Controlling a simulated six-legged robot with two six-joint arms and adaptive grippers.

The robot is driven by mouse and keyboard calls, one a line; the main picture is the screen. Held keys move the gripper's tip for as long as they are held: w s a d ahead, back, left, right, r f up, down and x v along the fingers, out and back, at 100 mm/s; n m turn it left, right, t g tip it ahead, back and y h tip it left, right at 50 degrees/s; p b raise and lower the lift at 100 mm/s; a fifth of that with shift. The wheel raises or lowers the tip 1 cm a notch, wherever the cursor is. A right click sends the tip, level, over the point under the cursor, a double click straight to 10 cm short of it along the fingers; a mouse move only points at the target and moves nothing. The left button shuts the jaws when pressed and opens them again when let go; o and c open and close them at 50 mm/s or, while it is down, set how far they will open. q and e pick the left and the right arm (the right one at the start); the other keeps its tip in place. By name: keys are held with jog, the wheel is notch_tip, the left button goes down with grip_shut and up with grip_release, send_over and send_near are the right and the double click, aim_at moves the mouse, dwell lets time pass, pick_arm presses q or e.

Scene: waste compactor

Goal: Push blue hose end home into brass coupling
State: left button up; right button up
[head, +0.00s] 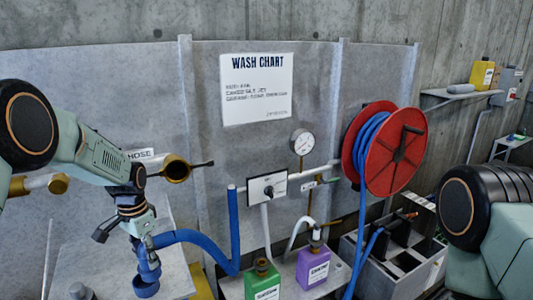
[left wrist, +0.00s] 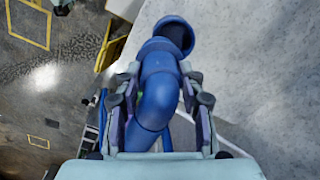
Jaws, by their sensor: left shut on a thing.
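My left gripper (head: 146,246) is shut on the blue hose near its end. The blue hose end (head: 146,287) hangs below the gripper, with the hose bending away to the right. In the left wrist view the two fingers (left wrist: 160,105) clasp the blue hose from both sides, and its dark open mouth (left wrist: 176,38) shows beyond them. The brass coupling (head: 176,169), a round open ring with a dark lever, is on the wall beside the HOSE label, above and right of the gripper. Hose end and coupling are clearly apart. My right gripper is out of view.
A white pipe with a brass end (head: 57,184) is at the left. A red hose reel (head: 408,135), a gauge (head: 302,142) and a switch box (head: 266,187) are on the right. Green (head: 262,284) and purple (head: 313,268) containers stand below. A grey surface (head: 110,265) lies beneath the gripper.

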pick_arm(q)
jog(key=s+d+f+n+b, duration=0.1)
jog(key=s+d+f+b, duration=0.15)
jog(key=d, duration=0.35)
jog(key=s+d+f+n+b, duration=0.1)
jog(key=s+d+b, duration=0.1)
jog(key=d+b, duration=0.25)
jog(key=s+d+f+n+b, duration=0.1)
jog(key=s+d+f+b, duration=0.1)
jog(key=s+b, duration=0.2)
jog(key=s+d+f+n+b, duration=0.2)
jog(key=s+d+b, duration=0.1)
jog(key=s, duration=0.4)
jog(key=shift+s+f+n+b, duration=0.15)
jog(key=shift+f+n+b, duration=0.05)
jog(key=shift+n+b, duration=0.15)
jog(key=shift+d, duration=0.2)
